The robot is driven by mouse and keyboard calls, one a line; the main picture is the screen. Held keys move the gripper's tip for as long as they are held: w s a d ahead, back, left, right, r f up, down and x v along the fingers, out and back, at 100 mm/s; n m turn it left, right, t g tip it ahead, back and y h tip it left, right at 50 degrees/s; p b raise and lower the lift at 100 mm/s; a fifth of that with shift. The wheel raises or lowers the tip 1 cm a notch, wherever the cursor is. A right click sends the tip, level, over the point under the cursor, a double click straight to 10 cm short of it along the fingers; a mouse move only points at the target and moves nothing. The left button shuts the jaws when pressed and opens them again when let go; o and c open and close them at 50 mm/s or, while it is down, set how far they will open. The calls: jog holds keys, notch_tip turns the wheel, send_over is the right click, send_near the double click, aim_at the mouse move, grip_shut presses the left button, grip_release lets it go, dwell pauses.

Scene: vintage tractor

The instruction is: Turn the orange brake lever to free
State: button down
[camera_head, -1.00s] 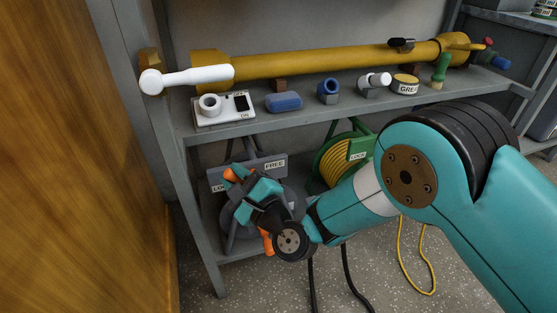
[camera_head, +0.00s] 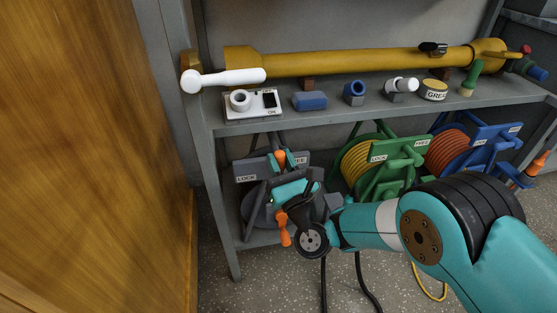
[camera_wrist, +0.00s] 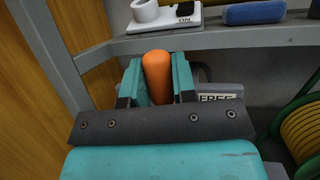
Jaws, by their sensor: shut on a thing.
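The orange brake lever (camera_head: 280,157) is on the grey reel (camera_head: 250,212) under the shelf at left. Its tip stands up between the LOCK plate (camera_head: 246,179) and the FREE plate (camera_head: 299,159), close to FREE. My gripper (camera_head: 283,175) is shut on the lever and hides its lower part. In the wrist view the lever's rounded orange end (camera_wrist: 157,75) sits between my two teal jaws, with the partly covered FREE label (camera_wrist: 215,97) just right of them. Another orange piece (camera_head: 283,228) shows below my gripper; I cannot tell what it is part of.
A green reel (camera_head: 385,165) and a blue reel (camera_head: 470,150) stand to the right. The shelf (camera_head: 330,115) above holds a white switch box (camera_head: 252,105), a blue block (camera_head: 309,101) and other small items. A wooden panel (camera_head: 90,150) closes the left side.

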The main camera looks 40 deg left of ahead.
jog(key=shift+w+d+m, duration=0.1)
jog(key=shift+w+m, duration=0.05)
jog(key=shift+m, duration=0.25)
jog(key=c, duration=0.9)
grip_release()
jog(key=shift+c, duration=0.2)
